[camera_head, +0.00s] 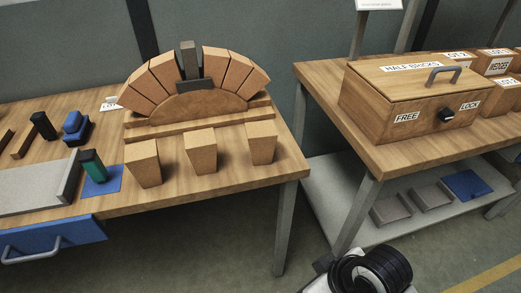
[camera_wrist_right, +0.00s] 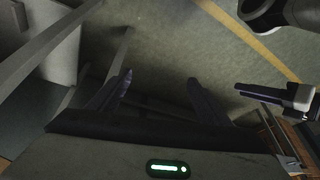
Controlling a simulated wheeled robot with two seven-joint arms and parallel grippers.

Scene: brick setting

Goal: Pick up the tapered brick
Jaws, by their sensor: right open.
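Three loose tapered bricks stand apart along the front of the left table: a left one (camera_head: 142,163), a middle one (camera_head: 200,151) and a right one (camera_head: 262,143). Each is orange-brown and wider at the top. More tapered bricks (camera_head: 147,86) form an arch over a rounded wooden form (camera_head: 198,106). A grey block stands in the gap at its crown. My right gripper (camera_wrist_right: 158,92) is open and empty, away from the bricks, over the floor. What looks like my left gripper (camera_wrist_right: 265,95) shows side-on at the right of the wrist view; its jaw state is unclear.
A blue mat (camera_head: 103,187) with a green-and-black tool lies left of the loose bricks. A grey plate (camera_head: 35,188) is farther left. A lidded wooden box (camera_head: 400,95) stands on the right table, separated by a gap. The wooden strip before the arch is low.

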